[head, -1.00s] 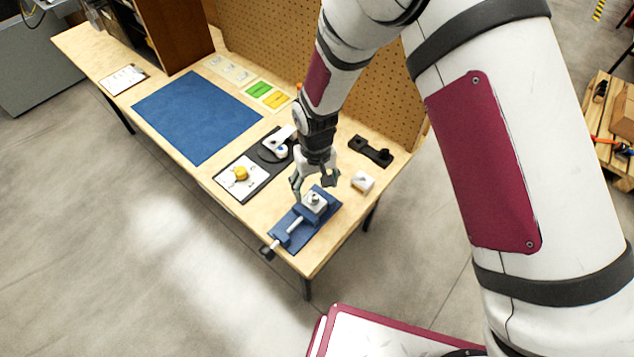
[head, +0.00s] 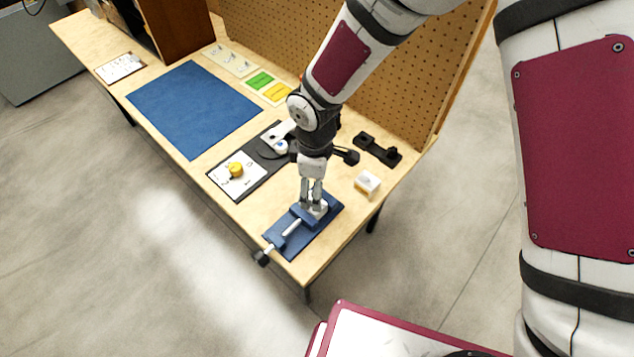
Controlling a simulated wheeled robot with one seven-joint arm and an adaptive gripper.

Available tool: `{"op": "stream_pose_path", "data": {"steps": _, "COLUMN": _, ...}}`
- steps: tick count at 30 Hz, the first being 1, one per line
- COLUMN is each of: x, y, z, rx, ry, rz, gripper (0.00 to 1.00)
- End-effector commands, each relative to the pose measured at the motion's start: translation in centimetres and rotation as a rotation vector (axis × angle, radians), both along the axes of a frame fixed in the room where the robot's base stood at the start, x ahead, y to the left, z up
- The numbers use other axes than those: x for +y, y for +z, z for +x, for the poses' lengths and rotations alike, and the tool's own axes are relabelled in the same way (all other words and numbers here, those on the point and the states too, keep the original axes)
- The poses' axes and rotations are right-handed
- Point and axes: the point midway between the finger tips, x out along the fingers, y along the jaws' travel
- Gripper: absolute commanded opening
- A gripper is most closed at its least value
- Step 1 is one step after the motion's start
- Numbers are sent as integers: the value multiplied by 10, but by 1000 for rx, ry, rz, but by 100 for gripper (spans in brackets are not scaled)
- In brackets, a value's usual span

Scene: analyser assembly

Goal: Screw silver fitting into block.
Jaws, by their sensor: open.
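A blue vise (head: 282,238) stands near the front right end of the workbench. It holds a pale metal block (head: 322,209) in its jaws, partly hidden by my gripper. My gripper (head: 312,205) points down right over the block, its fingers open on either side of the block's top. The silver fitting is hidden behind the fingers, and I cannot tell how deep it sits in the block.
A small white box-like part (head: 367,184) and a black bracket (head: 377,149) lie to the right of my gripper. A panel with a yellow knob (head: 236,169) lies to the left. A blue mat (head: 193,108) covers the bench further left. A pegboard (head: 400,80) rises behind.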

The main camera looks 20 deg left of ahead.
Motion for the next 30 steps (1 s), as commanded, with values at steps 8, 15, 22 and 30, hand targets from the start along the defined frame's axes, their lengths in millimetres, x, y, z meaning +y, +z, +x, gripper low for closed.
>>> {"op": "stream_pose_path", "data": {"steps": 8, "x": 3, "y": 8, "z": 2, "rx": 1, "ry": 5, "rz": 7, "gripper": 47}}
{"op": "stream_pose_path", "data": {"steps": 15, "x": 10, "y": 66, "z": 4, "rx": 3, "ry": 99, "rz": 14, "gripper": 47}}
{"op": "stream_pose_path", "data": {"steps": 22, "x": 8, "y": 86, "z": -3, "rx": 1, "ry": 149, "rz": -1, "gripper": 47}}
{"op": "stream_pose_path", "data": {"steps": 30, "x": 8, "y": 48, "z": -4, "rx": 4, "ry": 149, "rz": -3, "gripper": 47}}
